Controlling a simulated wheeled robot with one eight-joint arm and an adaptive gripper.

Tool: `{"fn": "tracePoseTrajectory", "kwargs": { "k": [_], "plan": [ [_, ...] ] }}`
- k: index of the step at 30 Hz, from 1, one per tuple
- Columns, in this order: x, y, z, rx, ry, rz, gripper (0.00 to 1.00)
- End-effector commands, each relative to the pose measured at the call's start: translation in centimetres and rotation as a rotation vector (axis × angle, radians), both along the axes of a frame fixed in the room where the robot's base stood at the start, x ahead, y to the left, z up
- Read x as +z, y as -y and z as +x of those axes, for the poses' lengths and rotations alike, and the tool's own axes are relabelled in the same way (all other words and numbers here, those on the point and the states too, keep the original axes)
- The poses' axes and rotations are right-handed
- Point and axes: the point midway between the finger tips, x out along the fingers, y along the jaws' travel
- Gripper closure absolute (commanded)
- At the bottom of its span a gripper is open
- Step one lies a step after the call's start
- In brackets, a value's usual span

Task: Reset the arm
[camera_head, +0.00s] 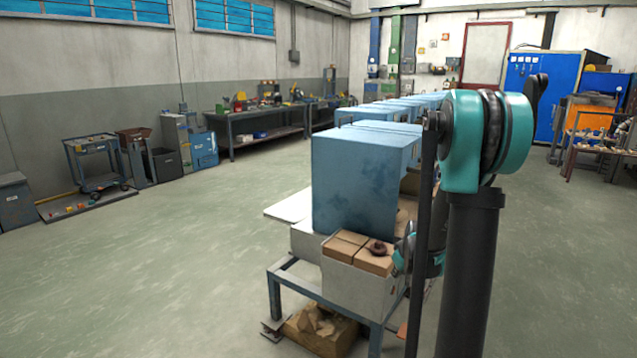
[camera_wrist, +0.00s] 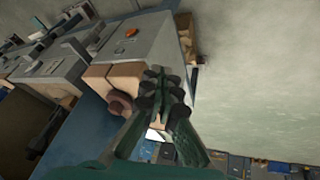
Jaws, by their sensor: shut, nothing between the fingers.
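My gripper (camera_wrist: 160,92) shows in the wrist view with its dark fingertips together and nothing between them. In the head view only a teal part of it shows (camera_head: 404,250), beside the firebricks and partly behind my arm. A small reddish-brown ring-like piece (camera_head: 377,248) lies on top of the tan bricks (camera_head: 347,243) at the near end of the bench. The same piece appears left of my fingers in the wrist view (camera_wrist: 120,103), apart from them as far as I can tell. My arm rises at the right of the head view.
A large blue box (camera_head: 355,180) stands on the bench behind the bricks, with more blue boxes in a row beyond. A crumpled brown sack or box (camera_head: 320,332) sits under the bench. The floor (camera_head: 180,270) to the left is clear. A small cart (camera_head: 95,160) stands by the wall.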

Motion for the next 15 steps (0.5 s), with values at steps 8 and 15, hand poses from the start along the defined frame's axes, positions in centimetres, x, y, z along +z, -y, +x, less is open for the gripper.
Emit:
{"fn": "tracePoseTrajectory", "kwargs": {
  "k": [8,15],
  "plan": [
    [3.2,-3.8,-9.2,-0.143,-0.052,0.062,1.00],
    [4.0,-5.9,-17.3,-0.273,-0.092,0.106,1.00]
  ]
}}
